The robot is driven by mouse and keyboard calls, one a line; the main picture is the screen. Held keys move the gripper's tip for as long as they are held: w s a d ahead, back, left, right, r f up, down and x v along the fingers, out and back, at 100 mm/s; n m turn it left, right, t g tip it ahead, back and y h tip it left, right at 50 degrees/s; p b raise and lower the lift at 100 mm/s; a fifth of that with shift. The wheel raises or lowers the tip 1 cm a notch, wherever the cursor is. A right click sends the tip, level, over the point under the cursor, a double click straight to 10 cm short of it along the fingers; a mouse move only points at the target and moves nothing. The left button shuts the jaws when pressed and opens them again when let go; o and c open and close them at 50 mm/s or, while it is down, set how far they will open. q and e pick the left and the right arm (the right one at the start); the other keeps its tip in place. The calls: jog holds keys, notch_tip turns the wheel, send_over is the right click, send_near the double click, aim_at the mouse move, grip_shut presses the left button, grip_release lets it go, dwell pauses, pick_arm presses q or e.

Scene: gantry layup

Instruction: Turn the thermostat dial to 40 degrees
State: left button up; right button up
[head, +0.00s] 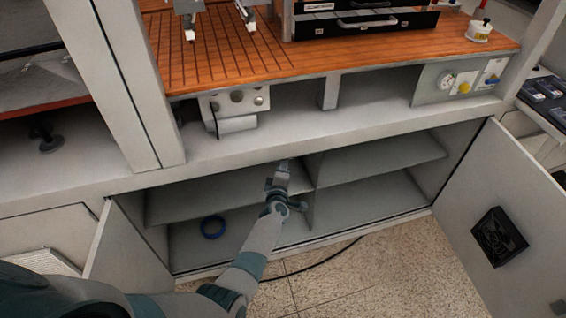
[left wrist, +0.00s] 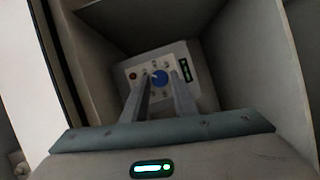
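The thermostat is a pale control panel (left wrist: 203,92) at the back of a cabinet compartment in the left wrist view. Its round blue dial (left wrist: 160,78) sits mid-panel with small marks around it, too small to read. The panel also has a red button (left wrist: 132,75) and a green-lit display (left wrist: 185,70). My left gripper (left wrist: 160,80) is open, its two fingers apart and pointing at the panel, with the dial showing between the tips. I cannot tell whether they touch it. In the head view my left gripper (head: 281,172) reaches into the cabinet; the panel is hidden there. My right gripper is not in view.
The low cabinet has shelves (head: 375,160) and a middle divider close to my gripper. Its left door (head: 125,250) and right door (head: 500,225) stand open. A blue ring (head: 212,227) lies on the cabinet floor. A wooden slotted bench (head: 300,55) overhangs above.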

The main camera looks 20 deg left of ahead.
pick_arm(q)
jog(key=shift+o, duration=1.1)
jog(key=p+v, duration=0.7)
jog(key=v, duration=1)
jog(key=shift+s, duration=0.2)
